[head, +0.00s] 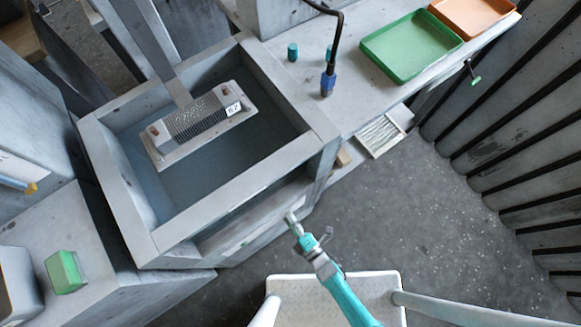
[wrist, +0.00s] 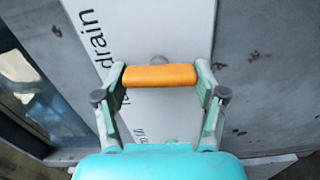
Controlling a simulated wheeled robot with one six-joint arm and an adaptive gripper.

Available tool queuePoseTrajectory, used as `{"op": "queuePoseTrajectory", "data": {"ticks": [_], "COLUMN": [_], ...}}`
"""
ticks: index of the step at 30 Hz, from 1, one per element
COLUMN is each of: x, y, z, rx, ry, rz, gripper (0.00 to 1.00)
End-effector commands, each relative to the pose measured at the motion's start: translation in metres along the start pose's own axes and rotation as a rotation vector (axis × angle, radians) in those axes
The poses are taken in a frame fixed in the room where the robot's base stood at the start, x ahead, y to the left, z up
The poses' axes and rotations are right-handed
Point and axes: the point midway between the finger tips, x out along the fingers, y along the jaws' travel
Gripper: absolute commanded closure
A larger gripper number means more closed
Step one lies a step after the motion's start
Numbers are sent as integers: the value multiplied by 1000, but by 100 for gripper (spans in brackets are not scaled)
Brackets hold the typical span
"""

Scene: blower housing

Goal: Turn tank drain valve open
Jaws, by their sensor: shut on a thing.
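The drain valve's orange handle (wrist: 160,76) lies level across the wrist view, in front of a white plate (wrist: 150,25) with black lettering that includes "drain". My gripper (wrist: 160,78) is shut on the handle, with one finger at each end of it. A round grey knob or pivot shows just behind the handle. In the head view my gripper (head: 291,217) is at the outer front wall of the grey open tank (head: 205,233). The handle cannot be made out in the head view.
A finned metal block (head: 198,125) with a label hangs or rests over the tank opening. A bench at the back right holds a green tray (head: 412,46) and an orange tray (head: 475,14). A green block (head: 65,272) sits at left.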

Motion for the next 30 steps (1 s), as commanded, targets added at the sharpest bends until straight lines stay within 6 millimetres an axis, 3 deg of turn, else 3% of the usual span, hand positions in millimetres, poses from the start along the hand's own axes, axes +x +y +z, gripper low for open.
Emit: {"op": "queuePoseTrajectory", "data": {"ticks": [9, 23, 24, 27, 30], "x": [1, 1, 1, 1, 1], "y": [0, -1, -1, 0, -1], "z": [-1, -1, -1, -1, 0], "rx": [-98, -112, -112, -111, -110], "ry": [3, 4, 4, 3, 2], "rz": [0, 0, 0, 0, 0], "gripper": [64, 64, 27, 4, 4]}}
